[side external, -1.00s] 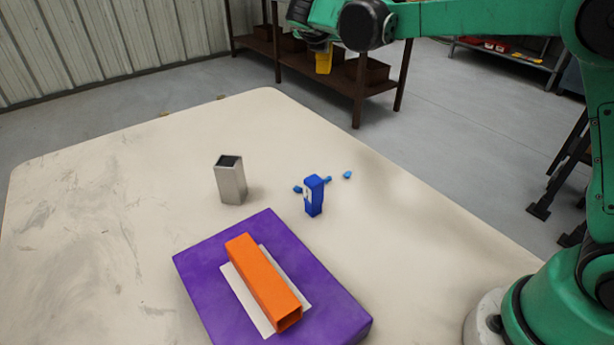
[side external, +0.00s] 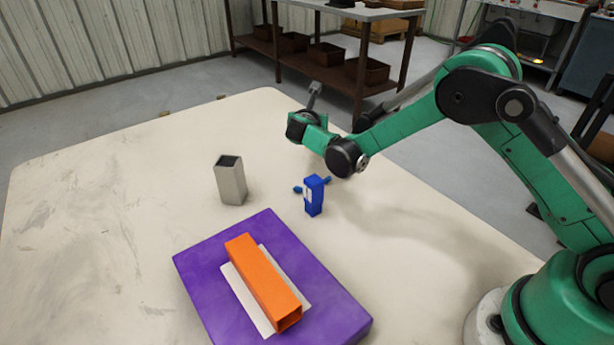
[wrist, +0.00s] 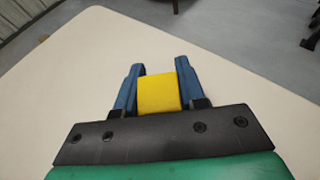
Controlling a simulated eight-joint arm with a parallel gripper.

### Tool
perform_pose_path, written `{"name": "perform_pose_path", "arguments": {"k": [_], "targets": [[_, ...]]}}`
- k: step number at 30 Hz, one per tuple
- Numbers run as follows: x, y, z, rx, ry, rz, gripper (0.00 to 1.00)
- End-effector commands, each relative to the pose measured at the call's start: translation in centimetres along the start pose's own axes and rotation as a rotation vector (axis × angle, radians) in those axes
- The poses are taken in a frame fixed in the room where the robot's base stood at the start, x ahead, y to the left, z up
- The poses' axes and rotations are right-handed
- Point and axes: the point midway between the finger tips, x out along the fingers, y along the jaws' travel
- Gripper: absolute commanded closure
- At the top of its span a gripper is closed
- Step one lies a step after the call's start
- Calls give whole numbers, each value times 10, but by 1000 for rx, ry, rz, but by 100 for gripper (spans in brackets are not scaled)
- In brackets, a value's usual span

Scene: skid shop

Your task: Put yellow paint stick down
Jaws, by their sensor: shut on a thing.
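The yellow paint stick (wrist: 159,93) shows in the wrist view as a yellow block between the two blue fingers of my gripper (wrist: 157,82). My gripper is shut on it. In the side external view my arm's end is low over the far part of the table, behind the blue upright piece. The fingers and the yellow stick are hidden there by my wrist. I cannot tell whether the stick touches the table.
The pale table (side external: 90,220) holds a grey square tube (side external: 230,182), a blue upright block (side external: 314,197) with small blue pieces by it, and a purple slab (side external: 330,310) bearing an orange tube (side external: 262,280). The table's left side is clear.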

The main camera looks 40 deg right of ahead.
Motion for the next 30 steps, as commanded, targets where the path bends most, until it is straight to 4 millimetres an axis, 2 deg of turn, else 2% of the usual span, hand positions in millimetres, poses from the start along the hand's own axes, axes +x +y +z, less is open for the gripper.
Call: {"name": "perform_pose_path", "arguments": {"k": [3,6,17,18,21,30], "targets": [[7,0,-16,0,0,0,100],[9,0,-22,0,0,0,100],[11,0,-25,0,0,0,100],[11,0,-26,0,0,0,60],[11,0,-25,0,0,0,34],[10,0,-25,0,0,0,34]]}}
